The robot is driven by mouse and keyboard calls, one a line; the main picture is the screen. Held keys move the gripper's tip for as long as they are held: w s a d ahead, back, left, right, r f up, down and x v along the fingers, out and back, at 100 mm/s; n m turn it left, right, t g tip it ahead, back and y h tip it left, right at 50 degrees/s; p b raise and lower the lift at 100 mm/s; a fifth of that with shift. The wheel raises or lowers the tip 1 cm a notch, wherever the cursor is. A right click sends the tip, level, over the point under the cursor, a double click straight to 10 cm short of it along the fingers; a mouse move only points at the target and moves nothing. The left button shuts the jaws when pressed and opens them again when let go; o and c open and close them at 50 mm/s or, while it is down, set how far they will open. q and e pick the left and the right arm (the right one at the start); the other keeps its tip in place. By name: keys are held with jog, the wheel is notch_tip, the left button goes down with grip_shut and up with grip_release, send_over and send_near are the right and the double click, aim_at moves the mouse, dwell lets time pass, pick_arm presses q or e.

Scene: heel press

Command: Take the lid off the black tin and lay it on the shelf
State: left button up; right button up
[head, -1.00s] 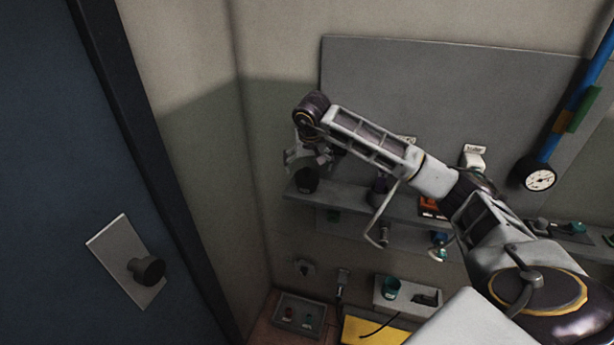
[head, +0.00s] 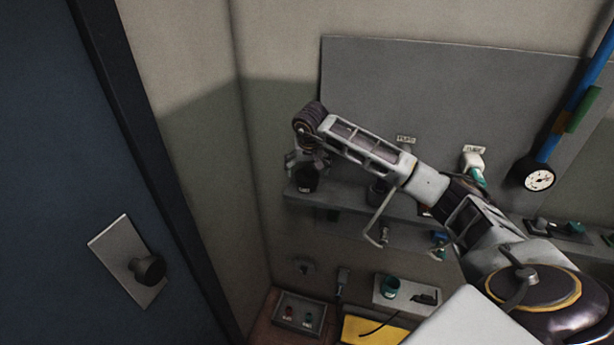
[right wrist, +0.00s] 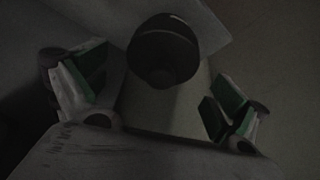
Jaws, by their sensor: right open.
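The black tin (head: 306,182) stands at the left end of the grey shelf (head: 342,202) in the head view. My right gripper (head: 306,160) is at the tin, just above and behind it, partly hidden by my wrist. In the right wrist view my right gripper (right wrist: 160,92) is open, with green-padded fingers apart on both sides. A dark round thing, apparently the black tin (right wrist: 163,55), shows between and beyond the fingers. The fingers do not visibly touch it. I cannot make out the seam of the lid. My left gripper is not in view.
A grey panel (head: 450,90) stands behind the shelf. A round gauge (head: 539,178) hangs from a blue pipe (head: 556,146). Below are a tray (head: 300,312), a grey box with a teal cup (head: 390,287) and a yellow plate (head: 372,330). A blue door is at left.

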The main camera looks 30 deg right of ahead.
jog(key=shift+w+d+f, duration=0.15)
jog(key=shift+w+f, duration=0.1)
jog(key=shift+f, duration=0.4)
jog(key=c, duration=0.9)
jog(key=shift+o, duration=0.2)
